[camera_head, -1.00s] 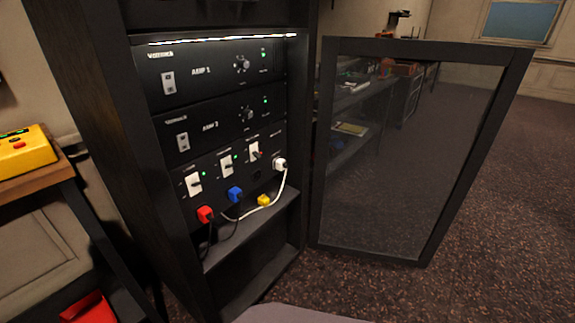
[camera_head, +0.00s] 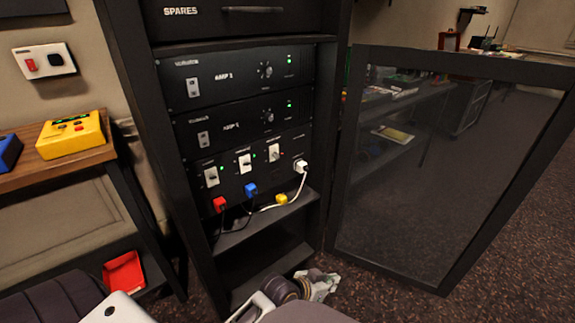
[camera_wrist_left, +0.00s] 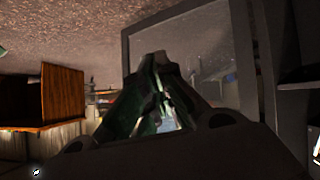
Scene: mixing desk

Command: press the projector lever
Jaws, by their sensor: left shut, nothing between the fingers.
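The rack's lower panel (camera_head: 262,178) has three white levers in a row: a left lever (camera_head: 211,177), a middle lever (camera_head: 245,163) and a right lever (camera_head: 274,153). Their labels are too small to read, so I cannot tell which is the projector's. Green lights glow beside the left and middle ones. My left gripper (camera_head: 326,282) is low in front of the rack, below and apart from the levers. It is shut and empty; its closed fingers also show in the left wrist view (camera_wrist_left: 161,64). My right gripper is not in view.
Red (camera_head: 220,204), blue (camera_head: 251,189), yellow (camera_head: 281,199) and white plugs (camera_head: 300,166) with cables sit below the levers. The open glass door (camera_head: 352,150) stands to the right. A wooden side table (camera_head: 65,166) with a yellow box (camera_head: 70,135) is at left.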

